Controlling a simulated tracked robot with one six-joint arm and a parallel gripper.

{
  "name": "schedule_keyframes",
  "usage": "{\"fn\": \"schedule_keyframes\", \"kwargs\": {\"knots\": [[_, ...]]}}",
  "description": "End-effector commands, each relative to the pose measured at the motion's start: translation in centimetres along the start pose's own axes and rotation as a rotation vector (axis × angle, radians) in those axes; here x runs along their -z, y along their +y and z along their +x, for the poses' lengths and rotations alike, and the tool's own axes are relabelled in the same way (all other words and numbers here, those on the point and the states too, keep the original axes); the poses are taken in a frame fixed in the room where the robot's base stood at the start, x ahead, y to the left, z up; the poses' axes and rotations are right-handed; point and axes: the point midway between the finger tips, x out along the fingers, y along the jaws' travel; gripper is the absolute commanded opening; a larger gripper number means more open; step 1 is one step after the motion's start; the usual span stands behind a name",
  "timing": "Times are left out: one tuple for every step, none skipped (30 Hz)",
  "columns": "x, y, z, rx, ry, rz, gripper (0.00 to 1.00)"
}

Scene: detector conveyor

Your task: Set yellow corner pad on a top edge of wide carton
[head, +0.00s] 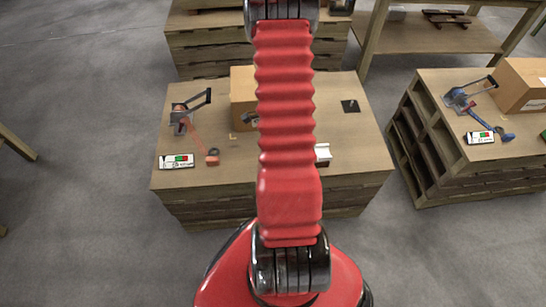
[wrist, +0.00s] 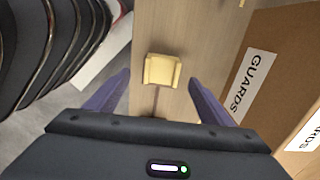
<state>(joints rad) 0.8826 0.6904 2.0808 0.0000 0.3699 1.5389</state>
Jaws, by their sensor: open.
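A yellow corner pad (wrist: 162,70) lies on the wooden top in the wrist view. A brown carton (wrist: 270,58) with a white GUARDS label stands to the right of the gripper. In the head view a brown carton (head: 242,84) stands at the back of the middle bench, partly hidden by my arm. I cannot tell for certain that it is the wide carton. The gripper is hidden in the head view.
The middle bench (head: 350,140) also holds a grey and red tool (head: 181,118), a small sign (head: 177,161) and a black square (head: 350,106).

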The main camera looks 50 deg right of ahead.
Motion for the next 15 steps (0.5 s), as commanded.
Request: {"fn": "schedule_keyframes", "kwargs": {"knots": [[0.0, 0.0, 0.2, -0.001, 0.000, 0.000, 0.75], [0.0, 0.0, 0.4, -0.001, 0.000, 0.000, 0.75], [0.0, -0.1, 0.7, -0.002, 0.000, 0.000, 0.75], [0.1, -0.1, 0.9, -0.002, 0.000, 0.000, 0.75], [0.1, -0.1, 1.2, -0.003, 0.000, 0.000, 0.75], [0.1, -0.2, 1.7, -0.004, 0.000, 0.000, 0.75], [0.1, -0.2, 2.0, -0.003, 0.000, 0.000, 0.75], [0.1, -0.3, 2.3, -0.002, 0.000, 0.000, 0.75], [0.1, -0.4, 2.8, -0.003, 0.000, 0.000, 0.75], [0.2, -0.5, 3.1, -0.003, 0.000, -0.001, 0.75], [0.2, -0.5, 3.4, -0.003, 0.000, -0.001, 0.75], [0.1, -0.5, 3.8, -0.002, 0.000, -0.001, 0.75], [0.1, -0.5, 4.1, -0.002, -0.001, -0.001, 0.75], [0.1, -0.5, 4.4, -0.001, -0.001, -0.001, 0.75], [0.1, -0.5, 4.7, 0.000, -0.001, -0.001, 0.75]]}}
